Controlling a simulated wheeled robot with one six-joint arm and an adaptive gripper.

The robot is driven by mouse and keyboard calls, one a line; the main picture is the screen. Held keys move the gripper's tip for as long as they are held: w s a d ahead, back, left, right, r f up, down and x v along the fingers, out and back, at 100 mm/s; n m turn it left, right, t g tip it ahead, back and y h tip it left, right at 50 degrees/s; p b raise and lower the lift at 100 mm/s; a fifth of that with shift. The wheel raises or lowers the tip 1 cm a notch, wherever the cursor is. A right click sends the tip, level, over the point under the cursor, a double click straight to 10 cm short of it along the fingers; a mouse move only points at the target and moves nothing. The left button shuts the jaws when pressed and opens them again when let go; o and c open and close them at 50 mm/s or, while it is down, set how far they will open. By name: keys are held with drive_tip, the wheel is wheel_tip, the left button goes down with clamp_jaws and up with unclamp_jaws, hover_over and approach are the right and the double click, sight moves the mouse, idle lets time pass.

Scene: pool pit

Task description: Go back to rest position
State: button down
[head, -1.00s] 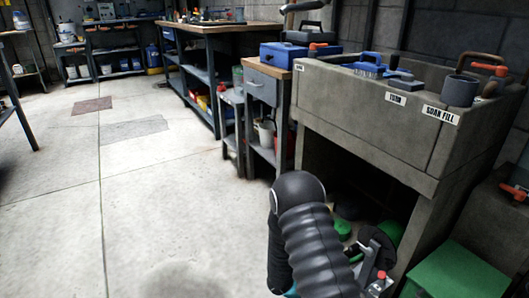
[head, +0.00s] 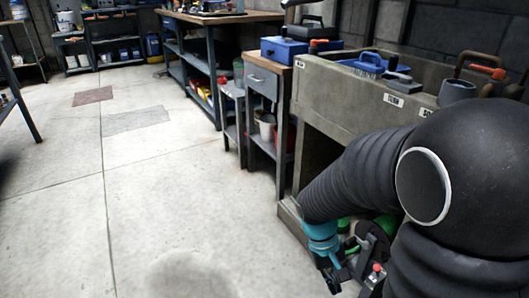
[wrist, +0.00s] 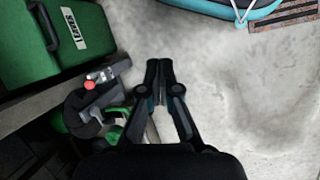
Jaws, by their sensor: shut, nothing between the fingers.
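My gripper (wrist: 158,68) shows in the wrist view with its two dark fingers together and nothing between them. It points down over the pale concrete floor, beside a black round fitting with a red knob (wrist: 90,105). In the head view my gripper (head: 334,283) is low in the picture, below the teal wrist, and only partly seen. My black ribbed arm fills the lower right and hides part of the concrete sink (head: 335,100).
A green case (wrist: 45,45) lies left of the gripper in the wrist view. A blue brush (head: 368,66) and a grey cup (head: 456,92) are at the sink. A small cabinet (head: 263,85) stands left of it. The floor (head: 150,220) at left is clear.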

drive_tip(key=s+r+m+t+y+p, duration=0.1)
drive_tip(key=s+r+t+p, duration=0.2)
drive_tip(key=r, duration=0.9)
drive_tip(key=s+r+m+t+y+p, duration=0.1)
drive_tip(key=s+r+t+y+p, duration=0.1)
drive_tip(key=r, duration=1.1)
drive_tip(key=s+t+p, duration=0.1)
drive_tip(key=s+t, duration=0.1)
drive_tip(key=t, duration=0.1)
drive_tip(key=shift+a+m+t, duration=0.3)
drive_tip(key=shift+a+m, duration=0.1)
